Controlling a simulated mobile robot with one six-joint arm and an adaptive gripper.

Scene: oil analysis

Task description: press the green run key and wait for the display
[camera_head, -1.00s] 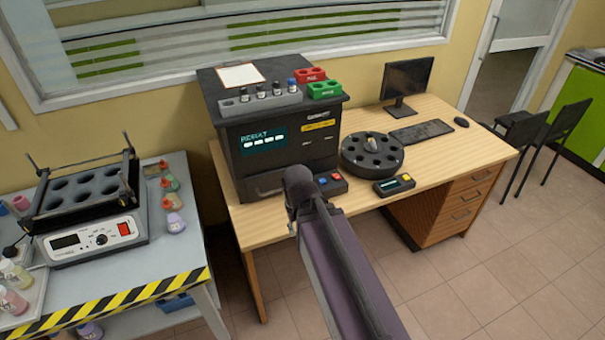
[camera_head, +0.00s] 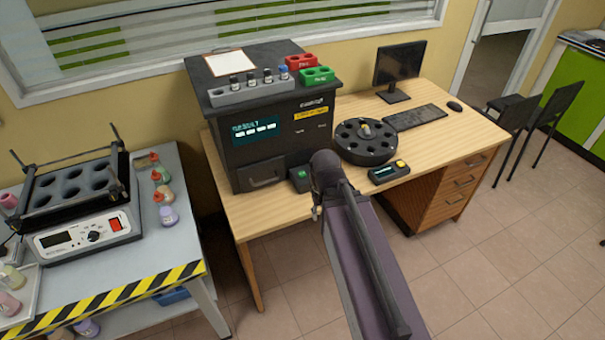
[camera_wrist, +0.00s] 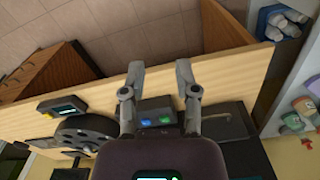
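The black analyser (camera_head: 285,155) stands on the wooden desk. Its front display (camera_head: 256,130) is lit teal with a heading like RESULT and a row of white blocks. The green key (camera_head: 302,175) is on a small key box at the analyser's foot, just left of my arm. In the wrist view the green key (camera_wrist: 165,119) and a blue key (camera_wrist: 147,122) show between and beyond my fingers. My gripper (camera_wrist: 160,72) is open and empty, apart from the green key. In the head view my arm hides most of it and the other keys.
A round black carousel (camera_head: 367,142) and a small yellow-button unit (camera_head: 388,172) sit right of the key box. A monitor (camera_head: 399,67) and keyboard (camera_head: 415,117) stand farther right. A heater block (camera_head: 76,195) and several bottles occupy the left bench.

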